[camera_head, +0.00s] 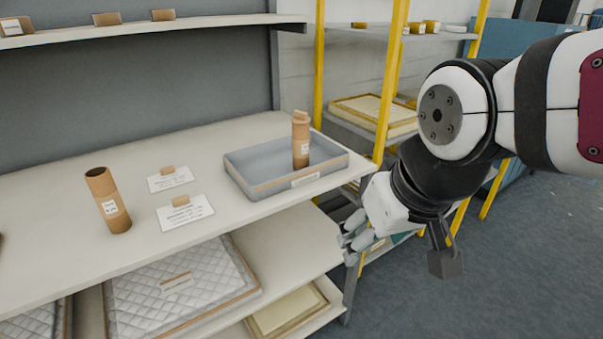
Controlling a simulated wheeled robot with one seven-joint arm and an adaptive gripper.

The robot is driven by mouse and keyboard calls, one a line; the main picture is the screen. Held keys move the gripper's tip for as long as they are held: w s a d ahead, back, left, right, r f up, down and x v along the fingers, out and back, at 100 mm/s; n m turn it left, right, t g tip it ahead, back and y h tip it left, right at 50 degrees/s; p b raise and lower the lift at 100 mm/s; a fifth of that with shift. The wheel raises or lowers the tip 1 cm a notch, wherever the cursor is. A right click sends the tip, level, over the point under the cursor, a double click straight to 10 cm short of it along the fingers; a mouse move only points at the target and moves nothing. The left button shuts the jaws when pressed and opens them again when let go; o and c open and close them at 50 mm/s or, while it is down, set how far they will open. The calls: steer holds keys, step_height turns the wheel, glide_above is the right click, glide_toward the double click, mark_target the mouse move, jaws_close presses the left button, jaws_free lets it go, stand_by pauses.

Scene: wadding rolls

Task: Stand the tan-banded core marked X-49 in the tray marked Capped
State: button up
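A brown cardboard core (105,194) stands at the left of the shelf, leaning slightly in the picture, with an open dark top and a small white label too small to read. A grey tray (250,184) with a tan front strip and a white front label sits at the right end of the shelf. Another brown core (301,145) stands upright inside it, with a narrower piece on top. The tray's label is not legible. My gripper (352,241) hangs in front of the shelf's right end, clear of the tray and both cores; its finger opening is not clear.
Two white cards (187,212) (169,179) with small tan tabs lie between the left core and the tray. A lower shelf holds a quilted white pad (170,292) in a tan frame. Yellow rack posts (391,75) stand behind my arm. Open floor lies at right.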

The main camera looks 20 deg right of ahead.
steer(key=s+g, duration=0.2)
steer(key=s, duration=0.7)
steer(key=shift+s+a+r+g, duration=0.2)
steer(key=shift+s+g, duration=0.1)
steer(key=shift+s, duration=0.1)
